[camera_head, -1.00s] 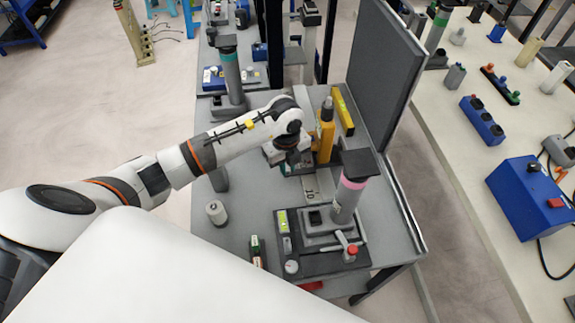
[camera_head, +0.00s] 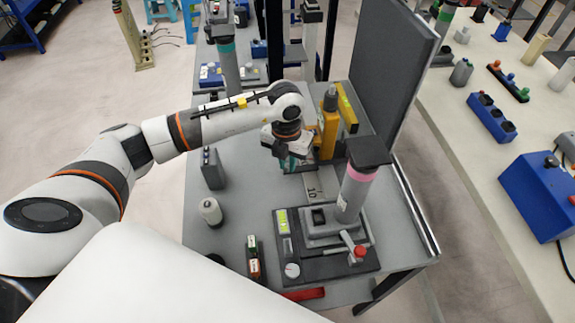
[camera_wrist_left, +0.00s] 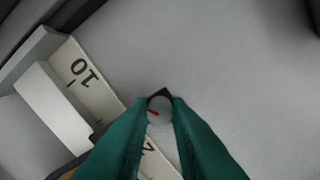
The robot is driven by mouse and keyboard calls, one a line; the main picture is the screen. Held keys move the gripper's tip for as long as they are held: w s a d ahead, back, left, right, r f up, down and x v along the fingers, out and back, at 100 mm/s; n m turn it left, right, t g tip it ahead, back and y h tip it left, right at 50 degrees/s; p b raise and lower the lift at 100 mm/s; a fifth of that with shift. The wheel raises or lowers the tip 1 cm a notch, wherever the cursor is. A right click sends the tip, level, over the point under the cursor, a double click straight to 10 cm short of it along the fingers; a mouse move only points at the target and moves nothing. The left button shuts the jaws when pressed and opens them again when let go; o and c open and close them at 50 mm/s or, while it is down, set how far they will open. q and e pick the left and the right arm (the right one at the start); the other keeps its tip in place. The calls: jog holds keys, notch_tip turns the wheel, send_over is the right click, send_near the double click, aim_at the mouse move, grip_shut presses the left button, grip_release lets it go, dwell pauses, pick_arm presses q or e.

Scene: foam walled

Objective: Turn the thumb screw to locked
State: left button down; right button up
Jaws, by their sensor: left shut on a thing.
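My left gripper (camera_head: 291,164) points down beside the yellow block device on the grey workbench (camera_head: 225,170). In the left wrist view its two green fingers (camera_wrist_left: 159,118) close on a small round grey knob, the thumb screw (camera_wrist_left: 159,113). The knob shows a short red mark and a dark pointed piece at its far edge. The fingers hide its sides. A pale plate marked "10" (camera_wrist_left: 82,72) lies next to it, and a second marking is partly hidden by the left finger. I cannot read any locked label. The right gripper is not in view.
The yellow device (camera_head: 328,125) stands right of the gripper, with a dark upright panel (camera_head: 392,65) behind. A fixture with a pink-banded column (camera_head: 355,190) stands in front. A white bottle (camera_head: 210,211) and a grey container (camera_head: 213,168) stand left.

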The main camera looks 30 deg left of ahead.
pick_arm(q)
jog(key=m+b, duration=0.3)
jog(key=shift+f+m, duration=0.15)
jog(key=shift+m, duration=0.25)
jog(key=m+b, duration=0.2)
jog(key=m, duration=0.1)
jog(key=shift+m+b, duration=0.3)
jog(key=shift+b, duration=0.1)
jog(key=shift+m+b, duration=1.6)
jog(key=shift+m, duration=0.6)
jog(key=shift+r, duration=0.2)
jog(key=c, duration=1.3)
grip_release()
jog(key=shift+d, duration=0.1)
jog(key=shift+c, duration=0.2)
